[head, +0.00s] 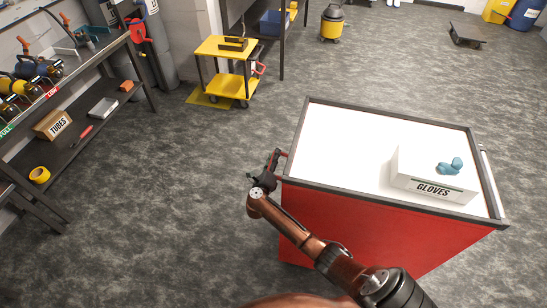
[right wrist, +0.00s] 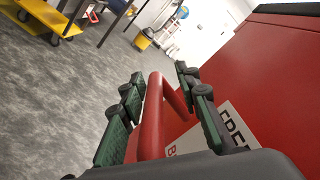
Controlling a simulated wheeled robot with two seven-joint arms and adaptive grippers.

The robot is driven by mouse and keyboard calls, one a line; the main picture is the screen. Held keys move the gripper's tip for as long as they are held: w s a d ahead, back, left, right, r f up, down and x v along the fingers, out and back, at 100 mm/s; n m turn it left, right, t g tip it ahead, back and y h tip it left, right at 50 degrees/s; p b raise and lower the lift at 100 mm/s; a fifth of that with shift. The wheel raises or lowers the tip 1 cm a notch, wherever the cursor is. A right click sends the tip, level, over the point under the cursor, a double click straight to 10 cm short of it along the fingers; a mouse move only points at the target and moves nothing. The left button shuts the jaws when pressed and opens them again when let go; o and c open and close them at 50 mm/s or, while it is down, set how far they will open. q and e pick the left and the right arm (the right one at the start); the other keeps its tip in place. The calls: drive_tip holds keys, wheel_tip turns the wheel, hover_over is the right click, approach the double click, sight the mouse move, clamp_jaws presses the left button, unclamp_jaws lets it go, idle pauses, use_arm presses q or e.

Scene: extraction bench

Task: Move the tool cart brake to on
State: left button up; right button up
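The red cart (head: 375,228) with a white top stands at the right in the head view. A red bar-shaped lever (right wrist: 153,120) sticks out from its red side in the right wrist view; its end also shows at the cart's left side in the head view (head: 282,154). Beside it is a white label (right wrist: 222,128) reading "FREE", partly hidden. My right gripper (head: 270,168) is at the cart's left side. In the right wrist view its green-padded fingers (right wrist: 160,112) are apart on either side of the lever, with gaps visible. My left gripper is not in view.
A white GLOVES box (head: 432,177) with a blue item sits on the cart top. A yellow cart (head: 228,70) stands farther back. A shelf bench (head: 78,118) lines the left wall. The floor between is clear.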

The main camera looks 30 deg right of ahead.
drive_tip(key=shift+c, duration=0.2)
clamp_jaws()
drive_tip(key=shift+d, duration=0.1)
idle(0.4)
